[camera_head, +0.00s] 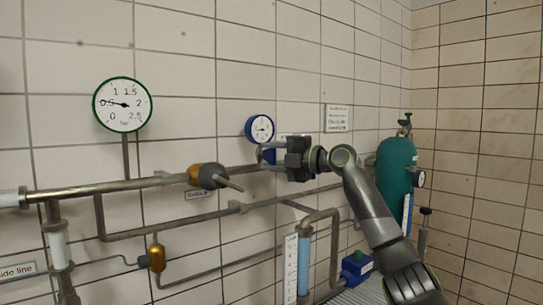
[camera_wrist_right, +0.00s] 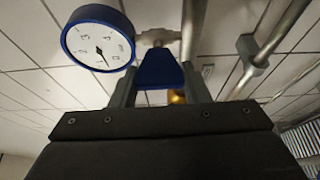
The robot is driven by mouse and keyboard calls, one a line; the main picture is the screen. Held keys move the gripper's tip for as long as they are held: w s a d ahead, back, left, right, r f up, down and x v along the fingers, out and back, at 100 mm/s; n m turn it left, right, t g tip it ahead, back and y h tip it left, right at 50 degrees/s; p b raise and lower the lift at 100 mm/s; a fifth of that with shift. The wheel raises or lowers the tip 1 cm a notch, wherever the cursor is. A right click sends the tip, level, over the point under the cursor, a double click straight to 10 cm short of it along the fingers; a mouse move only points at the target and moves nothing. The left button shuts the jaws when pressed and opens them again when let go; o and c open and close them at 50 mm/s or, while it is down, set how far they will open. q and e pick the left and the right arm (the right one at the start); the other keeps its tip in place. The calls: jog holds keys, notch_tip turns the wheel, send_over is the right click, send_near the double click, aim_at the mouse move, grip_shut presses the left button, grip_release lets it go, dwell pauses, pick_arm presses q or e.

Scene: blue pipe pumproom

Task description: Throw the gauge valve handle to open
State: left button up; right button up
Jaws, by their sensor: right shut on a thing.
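The small blue-rimmed gauge (camera_head: 260,129) is on the wall pipe in the middle of the head view. It also shows at the upper left of the right wrist view (camera_wrist_right: 98,38). Its valve handle, a blue lever (camera_wrist_right: 160,74), lies between the two fingers of my right gripper (camera_head: 270,151) just below and beside the gauge. The right gripper is shut on this handle. In the head view the handle is mostly hidden by the gripper. My left gripper is out of view.
A larger green-rimmed gauge (camera_head: 123,104) and a yellow-and-grey valve (camera_head: 207,175) with a rod sit to the left along the pipe. A green cylinder (camera_head: 397,170) stands in the right corner.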

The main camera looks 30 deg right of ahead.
jog(key=shift+f, duration=0.1)
jog(key=o, duration=1)
jog(key=b+v, duration=0.4)
jog(key=v, duration=0.4)
jog(key=b+v, duration=0.4)
jog(key=v, duration=0.5)
jog(key=shift+s+d, duration=0.1)
